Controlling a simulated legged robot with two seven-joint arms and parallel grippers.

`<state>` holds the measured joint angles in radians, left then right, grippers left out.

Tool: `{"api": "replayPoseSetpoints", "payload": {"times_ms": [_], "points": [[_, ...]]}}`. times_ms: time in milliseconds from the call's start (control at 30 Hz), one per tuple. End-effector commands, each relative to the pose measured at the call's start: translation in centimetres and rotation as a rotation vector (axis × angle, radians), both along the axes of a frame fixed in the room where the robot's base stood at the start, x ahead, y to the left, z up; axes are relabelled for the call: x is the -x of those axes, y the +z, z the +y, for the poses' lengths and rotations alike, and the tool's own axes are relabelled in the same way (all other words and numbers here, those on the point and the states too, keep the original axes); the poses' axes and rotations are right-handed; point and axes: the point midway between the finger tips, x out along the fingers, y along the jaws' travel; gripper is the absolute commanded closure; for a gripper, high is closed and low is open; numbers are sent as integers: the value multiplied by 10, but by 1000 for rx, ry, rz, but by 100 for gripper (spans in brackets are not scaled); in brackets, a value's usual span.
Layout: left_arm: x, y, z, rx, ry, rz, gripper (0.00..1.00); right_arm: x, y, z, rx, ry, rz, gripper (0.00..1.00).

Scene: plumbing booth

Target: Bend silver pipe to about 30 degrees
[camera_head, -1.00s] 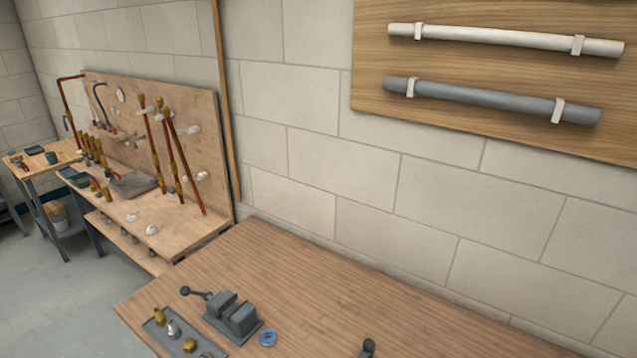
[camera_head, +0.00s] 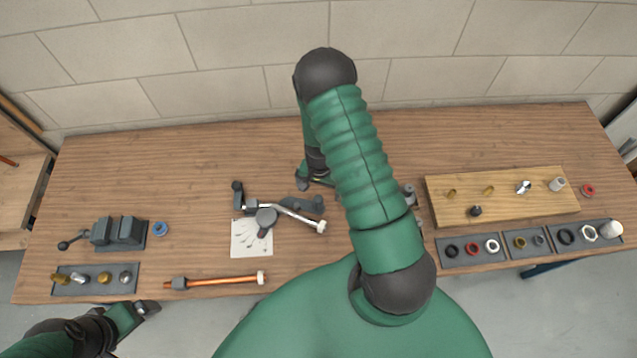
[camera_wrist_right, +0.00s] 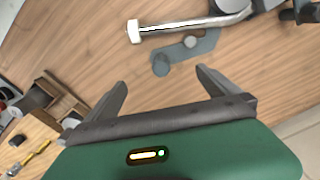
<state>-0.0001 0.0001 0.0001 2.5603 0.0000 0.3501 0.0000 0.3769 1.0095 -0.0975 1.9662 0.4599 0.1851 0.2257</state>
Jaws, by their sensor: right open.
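The silver pipe (camera_head: 300,215) sits in the grey pipe bender (camera_head: 265,215) on the table, with a white end piece pointing right. It seems to curve at the bender; I cannot read the angle. In the right wrist view the pipe (camera_wrist_right: 190,25) crosses the top beside a flat grey piece (camera_wrist_right: 187,48) with a round knob. My right gripper (camera_head: 318,182) is just behind the bender, partly hidden by my arm. In the wrist view it (camera_wrist_right: 163,85) is open and empty, apart from pipe and knob. My left gripper (camera_head: 150,308) is at the lower left, near the table's front edge.
A grey vise (camera_head: 120,233) and a tray of fittings (camera_head: 66,289) are at left. A copper pipe (camera_head: 225,281) lies in front of a white sheet (camera_head: 250,248). A wooden board (camera_head: 460,208) and trays of rings (camera_head: 455,262) are at right. The back left of the table is clear.

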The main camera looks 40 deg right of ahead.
Motion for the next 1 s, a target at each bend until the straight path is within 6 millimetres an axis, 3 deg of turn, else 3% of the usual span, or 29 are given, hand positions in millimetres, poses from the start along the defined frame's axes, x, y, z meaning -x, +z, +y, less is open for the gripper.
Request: {"api": "replayPoseSetpoints", "payload": {"times_ms": [600, 967, 1000], "points": [[0, -55, 0, 0, 0, -1, 8, 0, -71, 0, -2, 5, 1, 0], [0, -57, 0, 0, 0, -1, 8, 0, -74, 1, -1, 5, 0, 0], [0, -57, 0, 0, 0, -1, 8, 0, -74, 1, -1, 5, 0, 4]]}}
